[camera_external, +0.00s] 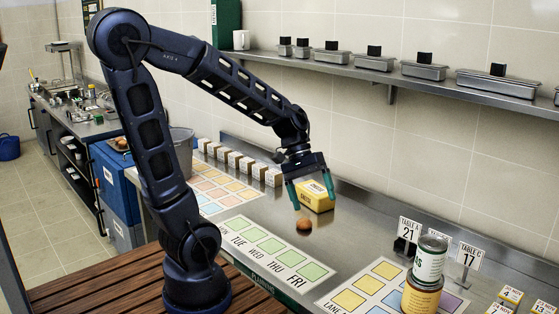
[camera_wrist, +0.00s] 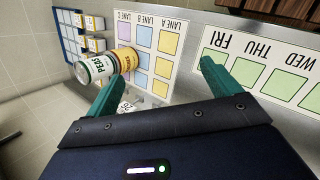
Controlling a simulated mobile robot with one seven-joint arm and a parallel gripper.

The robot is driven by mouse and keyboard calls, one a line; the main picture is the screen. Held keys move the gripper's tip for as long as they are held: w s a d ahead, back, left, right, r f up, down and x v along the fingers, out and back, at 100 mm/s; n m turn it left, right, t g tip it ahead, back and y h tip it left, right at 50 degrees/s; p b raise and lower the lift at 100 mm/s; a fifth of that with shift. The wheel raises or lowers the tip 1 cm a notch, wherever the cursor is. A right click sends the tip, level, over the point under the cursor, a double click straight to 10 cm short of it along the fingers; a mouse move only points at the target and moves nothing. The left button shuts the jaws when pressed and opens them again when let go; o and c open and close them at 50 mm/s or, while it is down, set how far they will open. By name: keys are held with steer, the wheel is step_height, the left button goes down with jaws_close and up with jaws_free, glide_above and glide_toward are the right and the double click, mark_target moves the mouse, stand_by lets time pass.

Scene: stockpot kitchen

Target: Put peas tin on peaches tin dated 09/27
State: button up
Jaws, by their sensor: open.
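The peas tin (camera_external: 430,260), white and green, stands upright on a yellow-orange tin (camera_external: 421,298) at the right front of the counter. The peas tin also shows in the wrist view (camera_wrist: 93,69), end to end with the yellow-orange tin (camera_wrist: 125,60). The lower tin's label is partly turned away, and I cannot read a date on it. My gripper (camera_external: 313,202) is open and empty above the middle of the counter, well left of the two tins. Its green fingers also show spread apart in the wrist view (camera_wrist: 160,77).
A yellow box (camera_external: 318,196) and a brown round item (camera_external: 304,225) are near my gripper. Number signs (camera_external: 467,256) stand behind the tins. A lane sheet (camera_external: 348,300) and weekday sheet (camera_external: 240,225) lie flat. A shelf (camera_external: 350,70) with lidded pans runs along the wall.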

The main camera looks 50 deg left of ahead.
steer(key=s+a+r+m+t+y, duration=0.2)
steer(key=a+r+t+y, duration=0.1)
steer(key=a, duration=0.5)
steer(key=s+a+r+m+t+y, duration=0.2)
steer(key=a+r+y, duration=0.1)
steer(key=a, duration=0.6)
steer(key=shift+s+r+t, duration=0.2)
steer(key=shift+r+t, duration=0.2)
steer(key=shift+r, duration=0.45)
